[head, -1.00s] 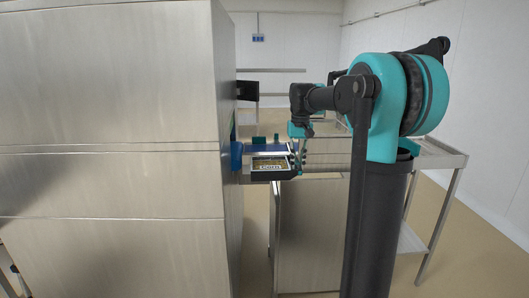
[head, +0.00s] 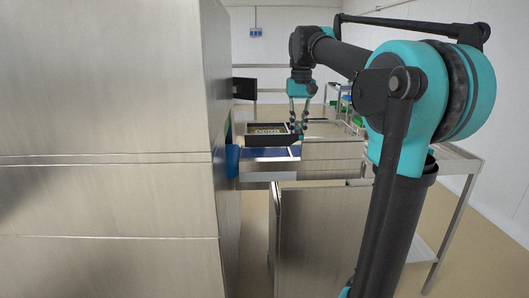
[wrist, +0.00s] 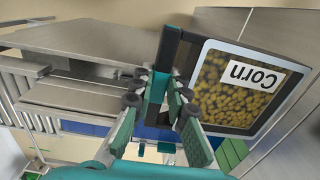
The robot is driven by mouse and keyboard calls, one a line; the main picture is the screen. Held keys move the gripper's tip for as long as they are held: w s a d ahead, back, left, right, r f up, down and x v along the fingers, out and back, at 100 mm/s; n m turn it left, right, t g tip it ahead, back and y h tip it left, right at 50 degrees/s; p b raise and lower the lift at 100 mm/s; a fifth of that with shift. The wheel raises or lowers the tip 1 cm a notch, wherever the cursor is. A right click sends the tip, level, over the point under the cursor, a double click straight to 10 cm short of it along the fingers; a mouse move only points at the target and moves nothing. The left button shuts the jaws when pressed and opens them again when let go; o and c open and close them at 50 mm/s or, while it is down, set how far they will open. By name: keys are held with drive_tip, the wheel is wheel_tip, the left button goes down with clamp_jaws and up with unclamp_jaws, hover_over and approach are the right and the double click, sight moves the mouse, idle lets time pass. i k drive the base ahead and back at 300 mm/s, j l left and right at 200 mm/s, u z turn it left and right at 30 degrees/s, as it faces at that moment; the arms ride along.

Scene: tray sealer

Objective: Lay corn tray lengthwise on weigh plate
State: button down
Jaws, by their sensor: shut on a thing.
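The corn tray (head: 267,129) is dark with a pale rim and a white "Corn" label. In the wrist view the tray (wrist: 221,93) is at the right, its yellow corn facing the camera. My gripper (head: 298,128) is shut on the tray's right edge in the head view; in the wrist view the fingers (wrist: 166,98) close at its edge. The tray appears held above the blue belt (head: 268,153). I cannot tell for sure which steel surface is the weigh plate; a flat steel top (head: 330,131) lies beyond the tray to the right.
A tall steel machine (head: 105,110) fills the left side. A dark screen (head: 244,87) juts from it. A steel cabinet (head: 318,235) stands in front, and a steel trolley (head: 455,162) stands at the right. Green items (head: 346,103) sit on a rack behind.

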sight(266, 154)
drive_tip(key=i, duration=1.05)
